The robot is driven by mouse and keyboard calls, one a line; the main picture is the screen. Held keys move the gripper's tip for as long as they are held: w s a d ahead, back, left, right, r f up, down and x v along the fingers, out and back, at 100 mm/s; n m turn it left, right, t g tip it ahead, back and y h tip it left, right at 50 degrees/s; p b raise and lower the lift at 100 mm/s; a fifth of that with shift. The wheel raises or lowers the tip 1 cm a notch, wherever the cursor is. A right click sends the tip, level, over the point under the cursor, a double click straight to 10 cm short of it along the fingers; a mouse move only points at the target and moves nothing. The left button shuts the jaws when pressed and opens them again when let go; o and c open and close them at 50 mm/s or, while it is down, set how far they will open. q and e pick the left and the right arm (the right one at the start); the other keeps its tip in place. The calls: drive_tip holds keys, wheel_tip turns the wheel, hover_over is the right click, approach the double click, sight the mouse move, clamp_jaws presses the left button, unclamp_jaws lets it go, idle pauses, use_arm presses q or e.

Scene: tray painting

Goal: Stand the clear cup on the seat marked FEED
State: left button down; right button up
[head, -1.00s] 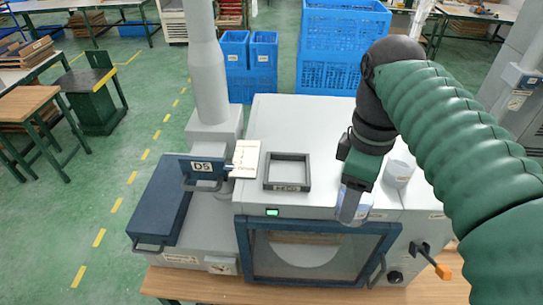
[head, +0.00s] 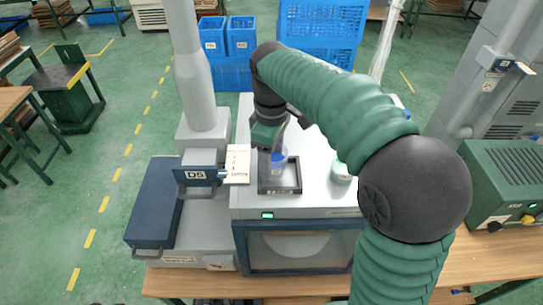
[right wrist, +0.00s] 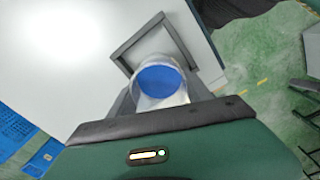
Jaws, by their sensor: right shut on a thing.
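My right gripper (head: 270,155) is shut on the clear cup (head: 280,160), which shows blue inside. In the right wrist view the cup (right wrist: 160,82) sits between the fingers, with a round blue area facing the camera. The FEED seat is a dark square frame (head: 296,180) on top of the grey machine, with its label on the front side. The gripper and cup are over the frame's left part in the head view. In the right wrist view the cup overlaps the near part of the frame (right wrist: 138,41). I cannot tell whether its base touches the seat.
A small whitish round container (head: 341,174) stands right of the seat on the machine top (head: 310,205). A pale card (head: 238,163) is left of the seat, beside the dark-blue D5 block (head: 196,175). A green box (head: 505,180) stands farther right.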

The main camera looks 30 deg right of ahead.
sight(280, 166)
drive_tip(key=shift+s+f, duration=0.5)
drive_tip(key=shift+f, duration=0.1)
clamp_jaws()
drive_tip(key=shift+s+d+f, duration=0.1)
drive_tip(key=shift+s+d, duration=0.05)
drive_tip(key=shift+s, duration=0.15)
drive_tip(key=shift+w+d+f, duration=0.15)
drive_tip(key=shift+d+f, duration=0.05)
drive_tip(key=shift+d, duration=0.4)
drive_tip(key=shift+w+d+f, duration=0.1)
drive_tip(key=shift+f, duration=0.1)
drive_tip(key=shift+s+a+f, duration=0.1)
drive_tip(key=shift+s+a, duration=0.1)
drive_tip(key=o, duration=1.3)
unclamp_jaws()
drive_tip(key=shift+w+a, duration=0.1)
drive_tip(key=shift+w, duration=0.05)
drive_tip(key=o, duration=0.4)
drive_tip(key=shift+w+a, duration=0.15)
drive_tip(key=shift+d+r, duration=0.2)
drive_tip(key=shift+r, duration=0.2)
wheel_tip(280, 166, up, 12)
drive_tip(key=shift+w+a, duration=0.1)
